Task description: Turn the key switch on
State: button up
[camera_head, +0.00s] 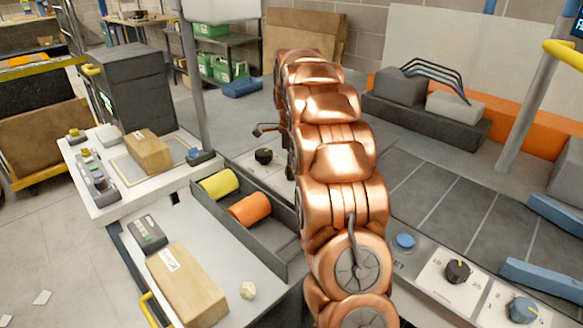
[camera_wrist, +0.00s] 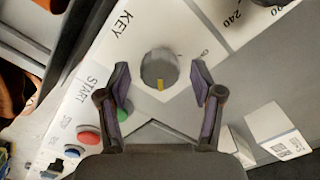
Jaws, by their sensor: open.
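The key switch (camera_wrist: 159,67) is a round grey knob with a yellow mark on a white panel labelled KEY in the wrist view. Its yellow mark points toward the bottom of the picture. My gripper (camera_wrist: 161,79) is open, with one finger on each side of the knob and a visible gap on both sides. I cannot tell how far above the panel the fingertips are.
A dial plate marked 240 (camera_wrist: 232,18) is at upper right. In the head view, a black dial (camera_head: 457,271) and a blue button (camera_head: 405,241) are right of my arm.

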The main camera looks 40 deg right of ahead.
notch_tip(320, 180, up, 12)
jog(key=shift+f, duration=0.2)
dwell(0.5)
dwell(0.5)
